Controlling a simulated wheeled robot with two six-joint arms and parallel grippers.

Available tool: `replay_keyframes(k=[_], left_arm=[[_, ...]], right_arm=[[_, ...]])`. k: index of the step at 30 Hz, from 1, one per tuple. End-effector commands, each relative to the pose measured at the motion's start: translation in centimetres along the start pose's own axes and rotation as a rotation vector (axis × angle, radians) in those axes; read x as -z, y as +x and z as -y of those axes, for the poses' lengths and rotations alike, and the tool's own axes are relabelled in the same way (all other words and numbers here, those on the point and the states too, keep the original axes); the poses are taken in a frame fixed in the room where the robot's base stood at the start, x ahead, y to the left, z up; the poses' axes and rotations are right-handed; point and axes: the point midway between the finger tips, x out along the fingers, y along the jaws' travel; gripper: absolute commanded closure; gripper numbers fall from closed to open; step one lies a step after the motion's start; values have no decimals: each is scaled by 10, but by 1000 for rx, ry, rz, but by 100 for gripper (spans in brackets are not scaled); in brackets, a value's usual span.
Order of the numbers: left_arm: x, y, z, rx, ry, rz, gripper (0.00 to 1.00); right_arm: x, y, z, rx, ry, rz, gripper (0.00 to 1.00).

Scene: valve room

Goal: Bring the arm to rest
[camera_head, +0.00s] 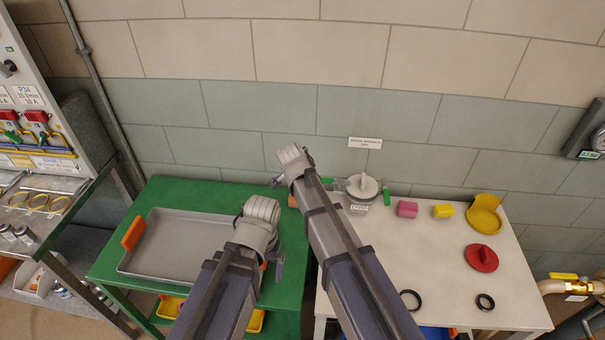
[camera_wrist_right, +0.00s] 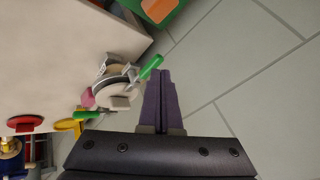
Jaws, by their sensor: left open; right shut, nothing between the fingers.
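My left arm reaches in over the green table (camera_head: 188,190), and its gripper (camera_head: 278,268) is small and partly hidden behind the wrist. It is open, with nothing seen in it. My right arm reaches farther, to the seam between the green table and the white table (camera_head: 450,285). Its gripper is mostly hidden behind its wrist in the head view. In the right wrist view the right gripper (camera_wrist_right: 160,75) is shut and empty, apart from a round grey fitting (camera_wrist_right: 116,92) with green handles. That fitting (camera_head: 362,186) stands at the white table's back left.
A grey tray (camera_head: 165,262) with orange grips lies on the green table. A pink block (camera_head: 407,209), a yellow block (camera_head: 443,211), a yellow dish (camera_head: 484,218), a red lid (camera_head: 481,257) and black rings (camera_head: 485,302) are on the white table. A tiled wall stands behind.

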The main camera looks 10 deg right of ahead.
Motion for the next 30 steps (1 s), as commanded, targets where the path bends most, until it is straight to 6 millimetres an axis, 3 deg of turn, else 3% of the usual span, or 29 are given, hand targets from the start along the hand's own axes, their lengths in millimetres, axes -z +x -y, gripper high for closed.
replay_keyframes(k=[13,17,20,27,30], left_arm=[[0,0,0,0,0,0,0],[0,0,0,0,0,0,0],[0,0,0,0,0,0,0],[0,0,0,0,0,0,0],[0,0,0,0,0,0,0]], right_arm=[[0,0,-1,-1,0,0,100],[3,-2,-14,-21,-43,11,100],[9,-6,-44,-69,-154,47,100],[13,-29,-143,-175,-585,256,100],[11,-38,-170,-179,-727,341,100]])
